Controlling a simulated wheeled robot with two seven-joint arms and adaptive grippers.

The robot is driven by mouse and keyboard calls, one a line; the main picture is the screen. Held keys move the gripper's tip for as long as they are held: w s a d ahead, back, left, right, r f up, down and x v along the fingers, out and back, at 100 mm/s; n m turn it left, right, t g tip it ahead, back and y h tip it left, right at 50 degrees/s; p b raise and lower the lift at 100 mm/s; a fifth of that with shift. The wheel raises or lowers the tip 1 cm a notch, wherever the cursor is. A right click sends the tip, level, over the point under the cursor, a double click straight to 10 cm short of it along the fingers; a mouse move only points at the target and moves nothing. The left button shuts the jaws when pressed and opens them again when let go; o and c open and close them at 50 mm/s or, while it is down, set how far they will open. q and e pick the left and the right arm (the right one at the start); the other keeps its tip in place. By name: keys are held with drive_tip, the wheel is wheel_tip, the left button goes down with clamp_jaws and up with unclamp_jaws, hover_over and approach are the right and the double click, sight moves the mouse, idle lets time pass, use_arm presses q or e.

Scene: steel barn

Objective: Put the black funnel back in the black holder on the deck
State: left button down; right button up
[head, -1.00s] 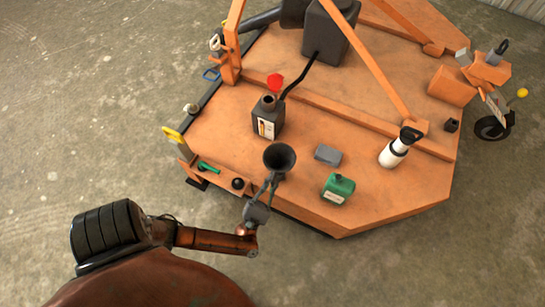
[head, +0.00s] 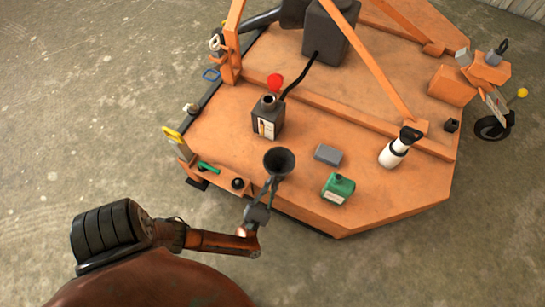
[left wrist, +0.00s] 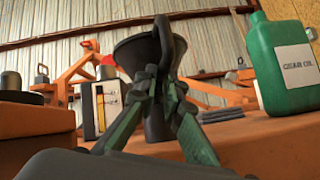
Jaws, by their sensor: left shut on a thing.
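The black funnel (head: 279,163) is upright, with its wide mouth facing up, above the front part of the orange deck (head: 225,140). My left gripper (head: 271,184) is shut on it from the near side. A small round black piece (head: 238,183) sits at the deck's front left edge, left of the gripper. A small black block-like piece (head: 452,125) stands at the deck's right side. I cannot tell which is the holder. My right gripper is not in view.
A dark jug (head: 267,121) with an open neck stands behind the funnel. Orange beams cross the deck further back. Bare deck lies between these.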

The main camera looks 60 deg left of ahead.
use_arm(q)
drive_tip(key=shift+f, duration=0.65)
drive_tip(key=c, duration=2)
unclamp_jaws()
drive_tip(key=shift+o, duration=0.2)
drive_tip(key=shift+f, duration=0.1)
drive_tip(key=v, duration=0.7)
drive_tip(key=shift+s, duration=0.2)
drive_tip(key=shift+d, duration=0.1)
